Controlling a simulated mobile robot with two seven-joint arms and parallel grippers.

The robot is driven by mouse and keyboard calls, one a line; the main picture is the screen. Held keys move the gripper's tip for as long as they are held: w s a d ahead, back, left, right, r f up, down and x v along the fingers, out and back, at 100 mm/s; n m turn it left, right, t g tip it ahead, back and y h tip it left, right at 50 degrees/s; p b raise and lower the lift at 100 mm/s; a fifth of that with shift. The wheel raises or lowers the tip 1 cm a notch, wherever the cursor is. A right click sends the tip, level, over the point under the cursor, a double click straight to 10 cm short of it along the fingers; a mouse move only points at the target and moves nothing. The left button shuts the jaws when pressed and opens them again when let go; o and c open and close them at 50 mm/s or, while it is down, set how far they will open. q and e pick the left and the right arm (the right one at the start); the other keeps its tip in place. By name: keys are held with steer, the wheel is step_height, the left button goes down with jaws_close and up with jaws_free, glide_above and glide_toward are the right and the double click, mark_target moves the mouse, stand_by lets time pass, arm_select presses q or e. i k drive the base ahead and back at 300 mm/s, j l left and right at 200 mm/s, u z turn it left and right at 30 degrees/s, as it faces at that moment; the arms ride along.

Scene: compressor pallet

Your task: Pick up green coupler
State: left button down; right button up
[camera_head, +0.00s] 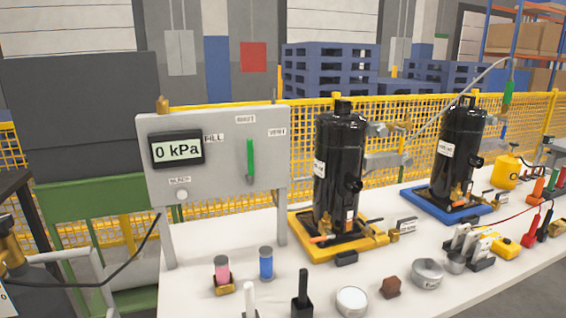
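A green cylindrical piece (508,92), which looks like the green coupler, hangs upright at the end of a thin grey hose, above and right of the right black compressor (461,150). A green lever (250,160) is on the grey gauge panel (220,190), which reads 0 kPa. Neither of my grippers shows in this view.
The left black compressor (340,165) stands on a yellow tray (373,246), the right one on a blue tray (485,212). Jars, tins, small tools and a yellow bottle (507,172) crowd the white table (320,278). A yellow mesh fence (400,118) runs behind.

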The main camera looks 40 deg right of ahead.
mark_target(508, 91)
steer(key=z, duration=2.55)
steer(key=i+l+u, duration=0.15)
steer(key=i+l, duration=1.5)
steer(key=l, duration=0.15)
